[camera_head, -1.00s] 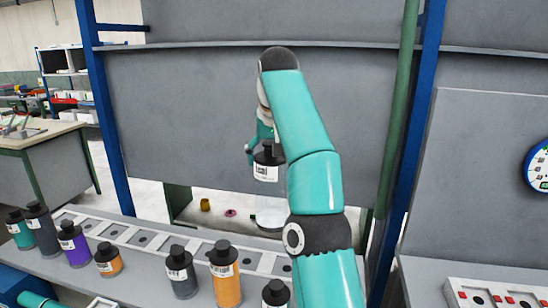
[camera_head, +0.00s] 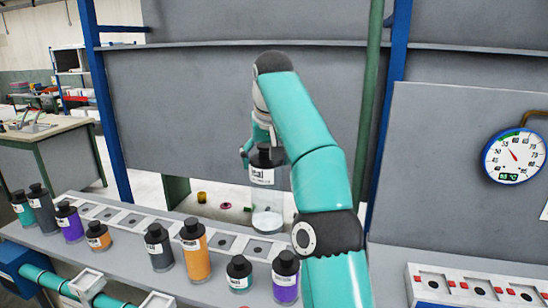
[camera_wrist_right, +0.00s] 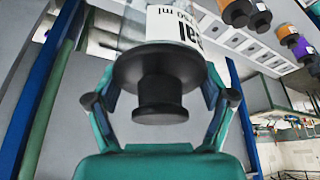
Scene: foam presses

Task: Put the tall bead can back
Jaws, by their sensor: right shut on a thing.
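My right gripper (camera_head: 262,145) is shut on a tall clear can (camera_head: 267,203) with a black cap and a white label. The label reads "…tal" in the head view, with "ml" below it in the wrist view. A little pale material lies in its bottom. In the right wrist view, the fingers (camera_wrist_right: 163,92) close around the can's black neck (camera_wrist_right: 160,70). The can hangs upright near the back edge of the slotted rack strip (camera_head: 180,228); I cannot tell how high it is above it. My left gripper is not in view.
Several black-capped bottles stand before the strip, including an orange one (camera_head: 195,252) and a purple one (camera_head: 286,280). A teal pipe (camera_head: 48,281) runs at the front left. A round gauge (camera_head: 514,157) and a button panel (camera_head: 470,290) are at the right. A green post (camera_head: 370,95) stands behind.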

